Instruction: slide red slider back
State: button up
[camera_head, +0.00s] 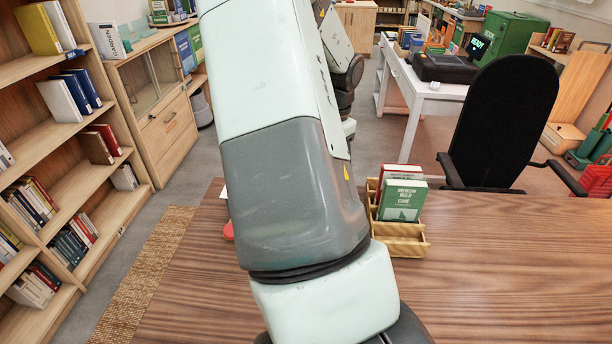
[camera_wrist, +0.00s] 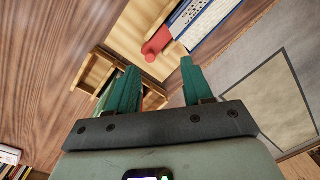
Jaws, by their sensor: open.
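In the wrist view the red slider (camera_wrist: 158,42) is a small red knob at the side of a pale wooden piece with a blue-and-white strip (camera_wrist: 200,15). My gripper (camera_wrist: 158,65) has two teal fingers spread apart with nothing between them. The red slider appears just beyond the fingertips and is not touched as far as I can tell. In the head view only a small red part (camera_head: 228,231) shows at the left edge of my arm. My arm hides the gripper and most of the wooden piece there.
A wooden book holder (camera_head: 410,250) with a green book (camera_head: 402,200) and a red book (camera_head: 400,171) stands right of my arm on the wood-grain table (camera_head: 510,270). A black chair (camera_head: 507,115) is behind the table. The table's right side is clear.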

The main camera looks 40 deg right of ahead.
jog(key=shift+m+g, duration=0.3)
jog(key=shift+m, duration=0.3)
jog(key=d+f, duration=0.1)
jog(key=f, duration=0.3)
jog(key=s+d+f, duration=0.1)
jog(key=f, duration=0.4)
jog(key=d+f, duration=0.2)
jog(key=f, duration=0.3)
jog(key=shift+s+f, duration=0.15)
jog(key=shift+s, duration=0.15)
jog(key=shift+c, duration=0.2)
grip_shut()
